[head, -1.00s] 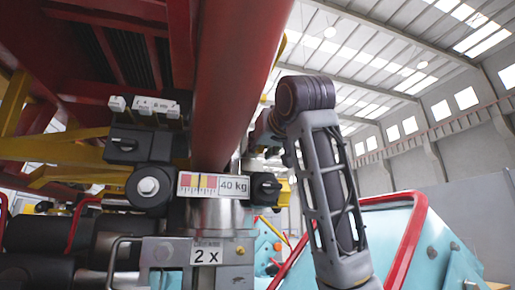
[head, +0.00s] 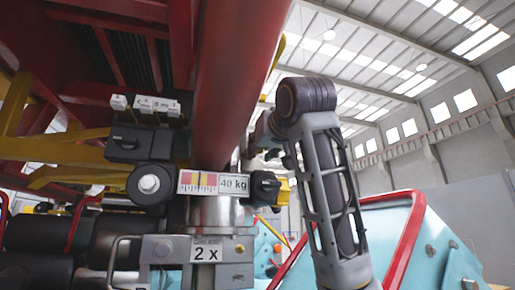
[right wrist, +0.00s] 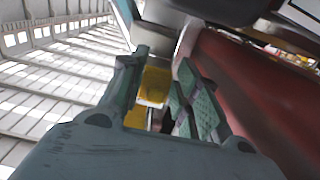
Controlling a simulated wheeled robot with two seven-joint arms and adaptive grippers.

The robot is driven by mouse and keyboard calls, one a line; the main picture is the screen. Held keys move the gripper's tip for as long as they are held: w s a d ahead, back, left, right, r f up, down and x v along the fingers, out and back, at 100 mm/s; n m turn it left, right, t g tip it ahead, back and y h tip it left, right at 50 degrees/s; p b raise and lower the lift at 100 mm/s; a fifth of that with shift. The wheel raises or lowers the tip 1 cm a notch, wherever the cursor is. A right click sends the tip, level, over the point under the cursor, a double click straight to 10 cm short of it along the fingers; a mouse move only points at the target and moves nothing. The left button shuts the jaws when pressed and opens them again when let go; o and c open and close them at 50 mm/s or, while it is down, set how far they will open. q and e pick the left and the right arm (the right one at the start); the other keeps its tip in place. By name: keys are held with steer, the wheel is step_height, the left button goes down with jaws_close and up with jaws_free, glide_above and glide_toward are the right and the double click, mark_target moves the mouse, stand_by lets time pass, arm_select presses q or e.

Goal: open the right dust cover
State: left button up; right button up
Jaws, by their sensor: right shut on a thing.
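A yellow piece (head: 283,190), which I take to be the right dust cover, sits at the right side of a black knob-like fitting (head: 264,188) beside the "40 kg" label. In the right wrist view a yellow block (right wrist: 153,86) stands between the two grey-green fingers. My right gripper (right wrist: 160,90) is shut on it. In the head view the right gripper (head: 271,150) is small and dark, partly hidden behind my arm, so the contact does not show there. My left gripper is in neither view.
A thick red beam (head: 235,80) runs down close to the right gripper. Left of the fitting are a "40 kg" label (head: 233,184), a metal block with a "2 X" plate (head: 206,250) and black housings. A light-blue machine with a red edge (head: 410,245) stands at right.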

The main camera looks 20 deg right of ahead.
steer(key=shift+f+b, duration=0.5)
steer(key=shift+f, duration=0.3)
steer(key=shift+s, duration=0.1)
jaws_close()
steer(key=shift+r, duration=0.1)
stand_by(0.4)
steer(key=shift+f+b, duration=0.5)
steer(key=shift+f, duration=0.15)
